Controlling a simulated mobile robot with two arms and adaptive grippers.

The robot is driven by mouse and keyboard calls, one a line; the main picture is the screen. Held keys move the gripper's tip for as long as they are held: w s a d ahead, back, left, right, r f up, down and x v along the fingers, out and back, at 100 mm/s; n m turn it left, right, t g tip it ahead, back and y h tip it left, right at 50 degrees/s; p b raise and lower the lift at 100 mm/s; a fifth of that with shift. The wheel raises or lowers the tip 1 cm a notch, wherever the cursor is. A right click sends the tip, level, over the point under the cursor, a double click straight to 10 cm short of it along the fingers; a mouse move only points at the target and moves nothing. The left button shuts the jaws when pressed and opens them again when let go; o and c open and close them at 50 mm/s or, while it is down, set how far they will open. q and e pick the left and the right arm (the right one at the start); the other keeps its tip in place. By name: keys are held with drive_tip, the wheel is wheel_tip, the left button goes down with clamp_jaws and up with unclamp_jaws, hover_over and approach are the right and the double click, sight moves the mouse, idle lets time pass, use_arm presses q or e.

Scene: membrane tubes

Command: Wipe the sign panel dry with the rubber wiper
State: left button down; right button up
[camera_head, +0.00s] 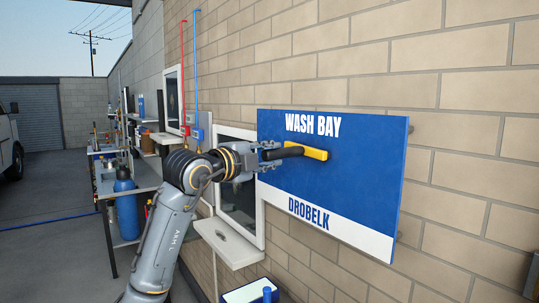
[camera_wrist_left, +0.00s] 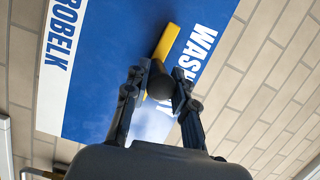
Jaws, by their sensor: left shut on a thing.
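The sign panel (camera_head: 350,185) is a blue and white board on the brick wall, lettered "WASH BAY" and "DROBELK". It also fills much of the left wrist view (camera_wrist_left: 100,70). The rubber wiper (camera_head: 307,152) has a yellow head and a black handle. Its yellow head (camera_wrist_left: 166,41) lies at the panel's face in the upper middle; I cannot tell whether it touches. My left gripper (camera_head: 270,155) is shut on the wiper's black handle, at the panel's left edge. In the left wrist view the gripper (camera_wrist_left: 160,88) has its fingers on either side of the handle. My right gripper is not in view.
A window with a white sill (camera_head: 230,243) is in the wall left of the panel. A metal workbench (camera_head: 130,178) with a blue gas cylinder (camera_head: 126,205) stands further left. A white-topped blue item (camera_head: 250,292) is low below the panel. A vehicle (camera_head: 10,145) stands far left.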

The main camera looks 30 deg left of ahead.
use_arm(q)
drive_tip(key=shift+f+b, duration=0.35)
drive_tip(key=shift+f, duration=0.5)
drive_tip(key=shift+f+b, duration=1.25)
drive_tip(key=shift+f, duration=0.2)
drive_tip(key=shift+f+b, duration=1.25)
drive_tip(key=shift+f, duration=0.25)
wheel_tip(320, 180, down, 3)
drive_tip(key=shift+r+b, duration=0.15)
drive_tip(key=shift+b, duration=1.05)
